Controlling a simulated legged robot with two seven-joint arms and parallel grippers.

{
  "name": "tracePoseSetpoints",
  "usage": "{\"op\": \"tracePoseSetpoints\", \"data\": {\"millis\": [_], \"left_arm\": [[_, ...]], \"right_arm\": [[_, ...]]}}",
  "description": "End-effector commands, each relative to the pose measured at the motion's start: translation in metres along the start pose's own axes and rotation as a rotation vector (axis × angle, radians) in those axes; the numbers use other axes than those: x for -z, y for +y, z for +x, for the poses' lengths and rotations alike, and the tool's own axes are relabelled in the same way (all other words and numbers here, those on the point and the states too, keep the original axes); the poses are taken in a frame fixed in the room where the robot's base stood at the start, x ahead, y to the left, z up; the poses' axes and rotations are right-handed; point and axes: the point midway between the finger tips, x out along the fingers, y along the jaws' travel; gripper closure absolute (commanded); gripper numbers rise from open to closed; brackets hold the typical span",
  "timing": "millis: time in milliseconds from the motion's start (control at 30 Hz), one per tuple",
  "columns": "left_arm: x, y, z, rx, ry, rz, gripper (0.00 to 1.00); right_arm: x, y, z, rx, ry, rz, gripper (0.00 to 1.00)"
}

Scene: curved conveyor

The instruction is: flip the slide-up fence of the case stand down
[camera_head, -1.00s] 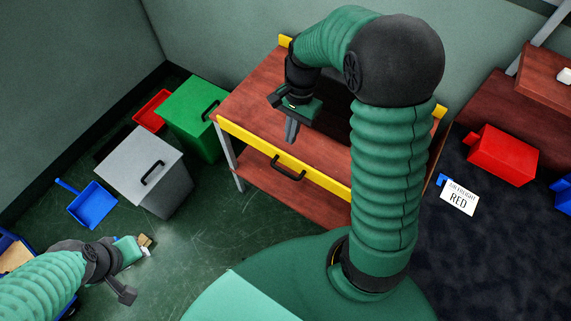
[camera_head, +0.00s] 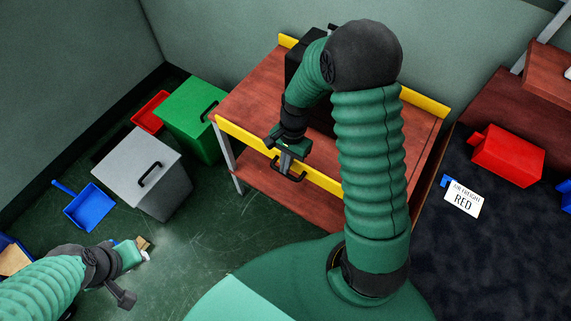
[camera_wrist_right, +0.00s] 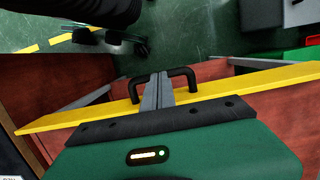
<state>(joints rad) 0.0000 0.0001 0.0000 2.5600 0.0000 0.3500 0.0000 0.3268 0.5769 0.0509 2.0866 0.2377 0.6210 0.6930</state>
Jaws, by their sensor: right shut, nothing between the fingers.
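The case stand (camera_head: 250,95) is a reddish-brown wooden table with yellow edging. Its yellow fence (camera_head: 236,131) runs along the front edge, with a black handle (camera_head: 297,178) at its middle. My right gripper (camera_head: 284,168) is shut and empty, with its fingertips at the handle. In the right wrist view the shut fingers (camera_wrist_right: 158,88) overlap the handle (camera_wrist_right: 190,74) and the fence (camera_wrist_right: 240,83) crosses behind them. I cannot tell whether they touch. My left gripper (camera_head: 141,249) is low at the left, far from the stand; its fingers are unclear.
A black case (camera_head: 298,48) stands on the table, partly behind my right arm. A grey bin (camera_head: 135,165) and a green bin (camera_head: 190,110) stand left of the stand.

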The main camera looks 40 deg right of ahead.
Motion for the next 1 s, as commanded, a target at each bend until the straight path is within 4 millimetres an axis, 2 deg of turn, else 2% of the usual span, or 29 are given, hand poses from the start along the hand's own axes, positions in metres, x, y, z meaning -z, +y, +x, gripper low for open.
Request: {"op": "tracePoseSetpoints", "data": {"millis": [167, 400, 500, 867, 1000], "left_arm": [[-0.001, 0.0, 0.002, 0.0, 0.0, 0.0, 0.64], [-0.004, 0.0, 0.018, 0.0, 0.0, 0.0, 0.64], [-0.005, 0.0, 0.021, 0.0, 0.0, 0.0, 0.64], [-0.005, 0.0, 0.021, 0.0, 0.0, 0.0, 0.64], [-0.003, 0.0, 0.011, 0.0, 0.0, 0.0, 0.64]], "right_arm": [[0.001, 0.0, 0.005, -0.001, -0.001, 0.0, 1.0], [0.011, 0.0, 0.052, -0.003, -0.003, 0.001, 1.0], [0.013, 0.0, 0.063, -0.002, -0.002, 0.0, 1.0], [0.013, 0.001, 0.068, -0.006, -0.005, 0.0, 1.0], [0.011, 0.001, 0.057, -0.006, -0.005, -0.001, 1.0]]}}
